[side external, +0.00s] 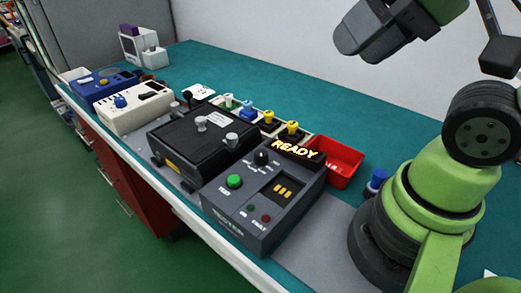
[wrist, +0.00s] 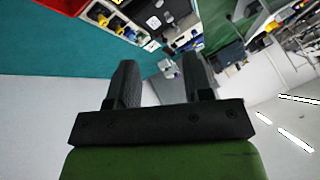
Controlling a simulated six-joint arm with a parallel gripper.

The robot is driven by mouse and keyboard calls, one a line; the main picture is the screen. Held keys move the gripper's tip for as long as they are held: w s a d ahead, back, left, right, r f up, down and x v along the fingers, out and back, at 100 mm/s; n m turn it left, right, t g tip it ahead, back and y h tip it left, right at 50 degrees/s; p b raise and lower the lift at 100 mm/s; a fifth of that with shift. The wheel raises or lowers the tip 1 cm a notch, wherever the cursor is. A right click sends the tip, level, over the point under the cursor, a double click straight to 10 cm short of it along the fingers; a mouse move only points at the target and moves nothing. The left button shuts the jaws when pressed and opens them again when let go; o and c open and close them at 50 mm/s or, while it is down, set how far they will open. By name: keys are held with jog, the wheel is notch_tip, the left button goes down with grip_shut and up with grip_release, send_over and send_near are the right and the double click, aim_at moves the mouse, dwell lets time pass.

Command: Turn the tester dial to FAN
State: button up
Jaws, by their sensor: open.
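The tester (side external: 262,205) is a dark grey box at the front of the bench in the side view, with a lit READY display (side external: 295,150). Its dial (side external: 261,158) is a black knob on the upper part of the panel; the small labels around it are too small to read. A green button (side external: 234,181) sits below the dial. My gripper (wrist: 160,62) is open and empty in the wrist view, with both dark fingers apart. It is up in the air, away from the tester; the wrist view does not show the dial.
A black lidded fixture (side external: 205,140) stands left of the tester, and a red bin (side external: 343,163) behind it. Several yellow and blue plug-like parts stand in a row behind the fixture. Cream (side external: 135,108) and blue (side external: 103,86) instruments stand further left.

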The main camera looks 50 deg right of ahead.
jog(key=w+f+m+g+h, duration=0.1)
jog(key=w+f+m+g, duration=0.25)
jog(key=w, duration=0.55)
jog(key=m+g+h, duration=0.1)
jog(key=m+g, duration=0.1)
jog(key=g, duration=0.2)
send_near(261, 152)
jog(key=shift+a+f, duration=0.1)
jog(key=shift+a, duration=0.05)
jog(key=f, duration=0.9)
jog(key=shift+s+d+f, duration=0.1)
jog(key=shift+d+f, duration=0.05)
jog(key=shift+d, duration=0.05)
jog(key=c, duration=0.6)
jog(key=shift+c, duration=0.2)
